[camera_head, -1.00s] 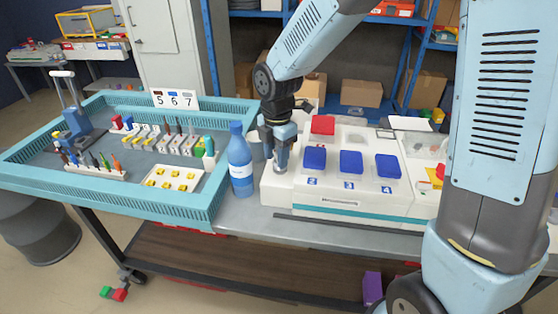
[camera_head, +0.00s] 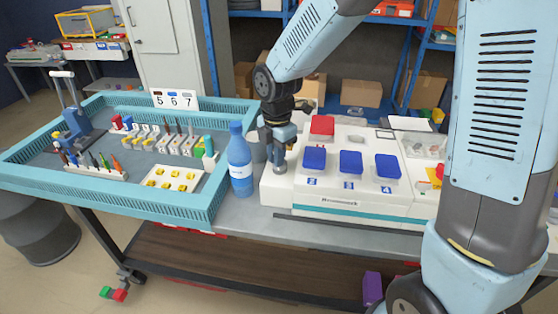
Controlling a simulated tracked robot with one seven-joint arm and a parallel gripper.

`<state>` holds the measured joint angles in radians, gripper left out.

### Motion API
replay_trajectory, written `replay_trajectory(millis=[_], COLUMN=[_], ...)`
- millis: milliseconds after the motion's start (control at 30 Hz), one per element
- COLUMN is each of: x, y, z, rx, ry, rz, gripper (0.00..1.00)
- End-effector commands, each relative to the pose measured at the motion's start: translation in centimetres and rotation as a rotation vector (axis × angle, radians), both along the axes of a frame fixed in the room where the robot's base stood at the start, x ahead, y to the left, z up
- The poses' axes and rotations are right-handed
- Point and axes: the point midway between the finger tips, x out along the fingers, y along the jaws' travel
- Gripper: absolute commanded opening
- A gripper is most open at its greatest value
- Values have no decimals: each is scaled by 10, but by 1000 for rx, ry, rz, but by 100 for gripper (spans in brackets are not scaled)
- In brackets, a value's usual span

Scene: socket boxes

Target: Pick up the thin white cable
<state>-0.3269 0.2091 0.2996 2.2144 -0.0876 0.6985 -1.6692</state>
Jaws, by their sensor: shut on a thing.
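My gripper (camera_head: 280,168) points down over the left end of the white socket box (camera_head: 345,203). Its fingers are small and dark here. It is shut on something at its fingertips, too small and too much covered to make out. I cannot pick out the thin white cable against the white box. The box carries three blue lids (camera_head: 351,162) in a front row, with numbers below them, and a red lid (camera_head: 322,125) behind.
A blue bottle (camera_head: 239,165) stands close to the left of my gripper. Further left is a teal-rimmed tray (camera_head: 208,205) with tools, small blocks and a "5 6 7" sign (camera_head: 174,100). A grey table edge (camera_head: 240,217) runs in front.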

Motion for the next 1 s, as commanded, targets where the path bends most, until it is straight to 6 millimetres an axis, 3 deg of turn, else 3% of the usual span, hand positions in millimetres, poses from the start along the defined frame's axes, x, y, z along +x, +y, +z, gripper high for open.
replay_trajectory(millis=[267,467,833,1000], x=[0,1,-50,-82], y=[1,0,-9,-15], z=[5,32,92,106], rx=[1,2,1,1], ry=[-1,-5,-5,-4], rz=[0,-1,1,1], gripper=[0,0,0,0])
